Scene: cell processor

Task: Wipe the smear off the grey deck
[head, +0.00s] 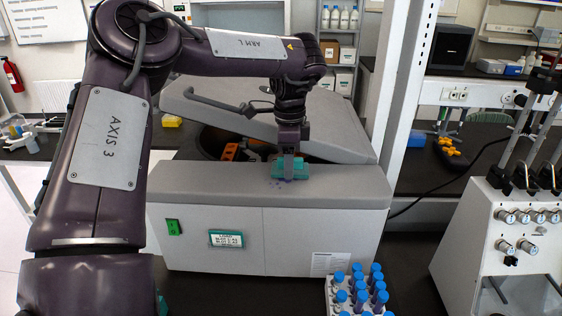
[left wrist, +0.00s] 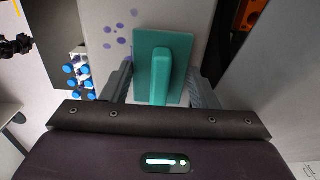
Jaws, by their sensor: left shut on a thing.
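The grey deck (head: 210,182) is the flat front top of the cell processor. My left gripper (head: 289,172) points down over it, shut on the handle of a teal wiping pad (head: 277,171). The pad lies low at the deck; whether it touches is hard to tell. In the left wrist view the pad (left wrist: 145,62) has a flat plate and a raised handle (left wrist: 163,72) between my fingers. The smear shows there as several purple spots (left wrist: 121,36) beside the pad, with small purple dots (head: 283,182) at the pad's front edge in the head view. The pad may hide more.
Behind the deck is an open well with orange parts (head: 230,151) under a raised grey lid (head: 345,138). A rack of blue-capped tubes (head: 345,298) stands in front. A white instrument with knobs (head: 500,240) stands at right. The deck's left side is clear.

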